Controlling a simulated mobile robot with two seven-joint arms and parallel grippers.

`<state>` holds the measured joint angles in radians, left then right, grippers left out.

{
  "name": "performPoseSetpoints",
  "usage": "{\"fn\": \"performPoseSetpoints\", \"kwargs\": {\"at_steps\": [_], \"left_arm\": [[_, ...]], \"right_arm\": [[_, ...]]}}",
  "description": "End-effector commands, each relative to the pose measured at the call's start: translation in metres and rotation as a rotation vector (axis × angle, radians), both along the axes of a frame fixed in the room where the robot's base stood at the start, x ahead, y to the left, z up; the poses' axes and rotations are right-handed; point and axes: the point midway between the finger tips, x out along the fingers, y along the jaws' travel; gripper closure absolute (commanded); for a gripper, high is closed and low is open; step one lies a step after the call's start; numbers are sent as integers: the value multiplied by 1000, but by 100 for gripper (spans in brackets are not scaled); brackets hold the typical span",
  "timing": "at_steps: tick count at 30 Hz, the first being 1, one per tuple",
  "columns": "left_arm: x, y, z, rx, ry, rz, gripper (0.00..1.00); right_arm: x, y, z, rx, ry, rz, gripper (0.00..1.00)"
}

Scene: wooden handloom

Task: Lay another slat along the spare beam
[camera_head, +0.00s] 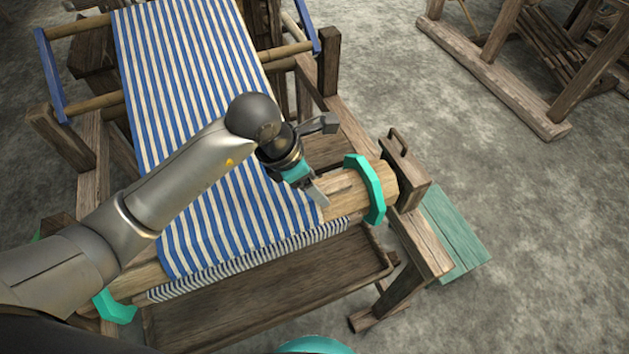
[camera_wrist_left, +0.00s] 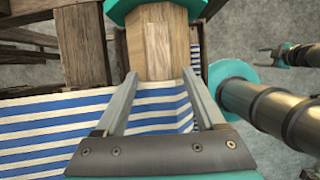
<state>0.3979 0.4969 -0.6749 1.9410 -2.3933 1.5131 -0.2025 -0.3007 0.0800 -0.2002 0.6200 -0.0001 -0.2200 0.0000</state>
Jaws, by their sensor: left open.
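My left gripper (camera_head: 330,163) is open above the beam at the cloth's right edge. In the left wrist view its fingers (camera_wrist_left: 160,78) are spread, with the beam (camera_wrist_left: 158,45) seen between them. Nothing shows held. My right gripper (camera_wrist_left: 266,55) shows small at the right there; its jaws are unclear.
Blue-and-white cloth (camera_head: 190,80) stretches back over the loom. A wooden tray (camera_head: 265,285) hangs below the beam. A handled wooden block (camera_head: 405,172) stands by the beam's right end, with a teal bench (camera_head: 455,235) beyond. Open floor (camera_head: 540,230) lies right.

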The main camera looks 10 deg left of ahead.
Motion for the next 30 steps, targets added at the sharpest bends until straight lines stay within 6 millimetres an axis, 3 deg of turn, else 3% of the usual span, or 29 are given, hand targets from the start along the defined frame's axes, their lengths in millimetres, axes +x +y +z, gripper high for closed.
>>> {"fn": "performPoseSetpoints", "kwargs": {"at_steps": [12, 18, 24, 30], "left_arm": [[-16, 31, 87, 3, -7, 1, 28], [-25, 42, 120, 3, -5, 0, 28], [-28, 48, 134, 2, -2, 1, 28], [-29, 48, 135, 1, 0, 0, 28]], "right_arm": [[0, 0, 17, 0, 0, 0, 36], [0, 0, 21, -1, 0, 0, 36], [1, 0, 22, -1, -1, 0, 36], [1, 0, 22, -1, -1, 0, 36]]}}
